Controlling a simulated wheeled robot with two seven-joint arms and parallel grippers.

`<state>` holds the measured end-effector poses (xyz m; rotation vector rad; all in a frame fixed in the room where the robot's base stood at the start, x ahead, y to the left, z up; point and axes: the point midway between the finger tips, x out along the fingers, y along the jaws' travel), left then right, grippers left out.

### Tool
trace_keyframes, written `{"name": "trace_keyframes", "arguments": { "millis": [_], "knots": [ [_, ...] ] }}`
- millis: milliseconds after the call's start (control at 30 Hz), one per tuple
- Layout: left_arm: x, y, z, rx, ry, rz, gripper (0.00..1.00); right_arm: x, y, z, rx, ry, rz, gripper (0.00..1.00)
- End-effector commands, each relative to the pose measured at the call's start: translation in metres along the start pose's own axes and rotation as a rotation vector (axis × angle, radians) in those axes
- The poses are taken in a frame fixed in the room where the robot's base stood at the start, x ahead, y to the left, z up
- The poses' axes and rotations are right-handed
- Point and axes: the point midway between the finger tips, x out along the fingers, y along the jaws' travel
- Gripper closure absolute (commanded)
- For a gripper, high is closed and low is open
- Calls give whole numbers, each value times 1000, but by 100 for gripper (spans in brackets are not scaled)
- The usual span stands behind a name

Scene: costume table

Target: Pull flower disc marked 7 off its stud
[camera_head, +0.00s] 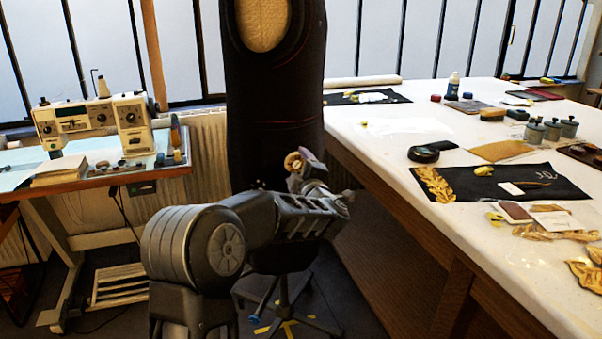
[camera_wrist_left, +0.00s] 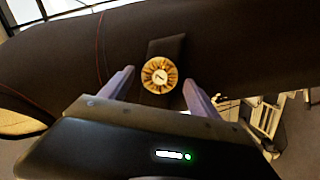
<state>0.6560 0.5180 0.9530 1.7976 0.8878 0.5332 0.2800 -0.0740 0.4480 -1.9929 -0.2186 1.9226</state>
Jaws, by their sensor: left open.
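The flower disc (camera_wrist_left: 159,76) is round, with gold and brown petals around a pale centre. The dark mark on its centre is too small to read surely. It sits in front of a dark block (camera_wrist_left: 168,47) on the dark dress form (camera_wrist_left: 75,60); its stud is hidden. My left gripper (camera_wrist_left: 158,88) is open, with one finger on each side of the disc and visible gaps between. In the head view the disc (camera_head: 294,161) shows small beside my left gripper (camera_head: 306,172), low in front of the dress form (camera_head: 275,100). My right gripper is not in view.
A white table (camera_head: 380,135) with cloth, jars and gold trims stands to the right. A sewing machine (camera_head: 90,122) stands on a small table at the left. A wheeled stand base (camera_head: 285,305) is on the floor below my left arm.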

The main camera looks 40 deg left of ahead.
Motion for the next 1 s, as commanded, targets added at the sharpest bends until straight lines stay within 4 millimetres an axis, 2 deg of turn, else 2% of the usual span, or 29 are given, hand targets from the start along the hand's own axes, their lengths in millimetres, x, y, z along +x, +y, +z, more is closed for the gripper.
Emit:
{"name": "trace_keyframes", "arguments": {
  "millis": [200, 533, 1000],
  "knots": [
    [11, 0, 0, 0, 1, 0, 29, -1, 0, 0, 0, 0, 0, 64],
    [12, 0, 0, 0, 0, 0, 29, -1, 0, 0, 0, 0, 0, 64],
    [12, 0, 0, 0, 0, 0, 67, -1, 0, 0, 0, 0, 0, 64]
  ]
}}
